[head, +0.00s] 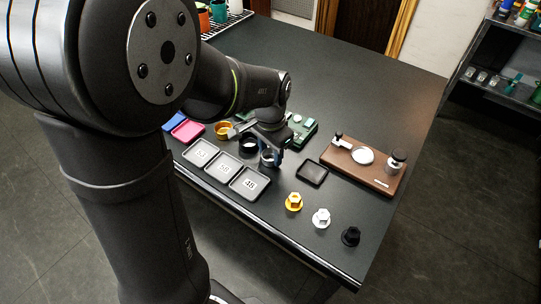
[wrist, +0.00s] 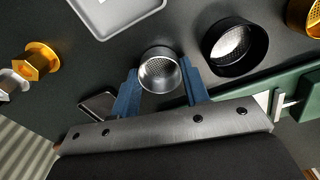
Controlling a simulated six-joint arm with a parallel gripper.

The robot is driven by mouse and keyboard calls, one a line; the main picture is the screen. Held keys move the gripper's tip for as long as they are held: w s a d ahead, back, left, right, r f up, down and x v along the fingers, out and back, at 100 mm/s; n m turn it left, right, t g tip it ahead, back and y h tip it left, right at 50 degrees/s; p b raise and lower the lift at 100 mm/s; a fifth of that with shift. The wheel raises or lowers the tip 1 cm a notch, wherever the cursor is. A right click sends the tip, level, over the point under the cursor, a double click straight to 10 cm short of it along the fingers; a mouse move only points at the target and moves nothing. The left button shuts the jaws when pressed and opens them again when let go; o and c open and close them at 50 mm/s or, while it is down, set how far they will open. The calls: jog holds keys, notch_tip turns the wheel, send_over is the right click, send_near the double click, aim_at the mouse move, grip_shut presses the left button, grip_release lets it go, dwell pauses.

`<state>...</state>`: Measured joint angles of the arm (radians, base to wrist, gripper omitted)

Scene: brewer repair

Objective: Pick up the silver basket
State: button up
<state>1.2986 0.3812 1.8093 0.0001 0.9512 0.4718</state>
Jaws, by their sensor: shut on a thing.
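The silver basket (wrist: 158,74) is a small round metal cup with a perforated floor. In the wrist view it sits between the two blue fingers of my gripper (wrist: 161,88), which are shut on it from both sides. In the head view my gripper (head: 269,155) reaches down over the table with the silver basket (head: 267,158) partly hidden between its fingers. I cannot tell whether the basket is clear of the table top.
A black basket (wrist: 235,47) stands close beside, with a gold basket (head: 223,130) beyond it. Three grey labelled trays (head: 224,167) lie near the front edge. A green device (head: 302,129), a dark square pad (head: 312,173), a wooden stand (head: 372,175) and three hex-topped pieces (head: 321,218) are around.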

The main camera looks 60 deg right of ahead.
jog(key=shift+r, duration=0.6)
jog(key=r, duration=0.2)
jog(key=s+r, duration=0.1)
jog(key=shift+s+a+r, duration=0.1)
jog(key=shift+s+r, duration=0.05)
jog(key=shift+r, duration=0.25)
jog(key=s+a+r, duration=0.2)
jog(key=s+r, duration=0.3)
jog(key=s, duration=0.4)
jog(key=w+d+f+n, duration=0.1)
jog(key=w+d+n, duration=0.1)
jog(key=w+d, duration=0.3)
jog(key=w+d+f+n, duration=0.1)
jog(key=w+d+n, duration=0.1)
jog(key=w+d, duration=0.3)
jog(key=w+d+n, duration=0.1)
jog(key=w+d, duration=0.4)
jog(key=w, duration=0.3)
jog(key=shift+w+f+n, duration=0.15)
jog(key=shift+f+n, duration=0.25)
jog(key=shift+w+f, duration=0.25)
jog(key=shift+w, duration=0.1)
jog(key=shift+f, duration=2)
jog(key=shift+f, duration=0.6)
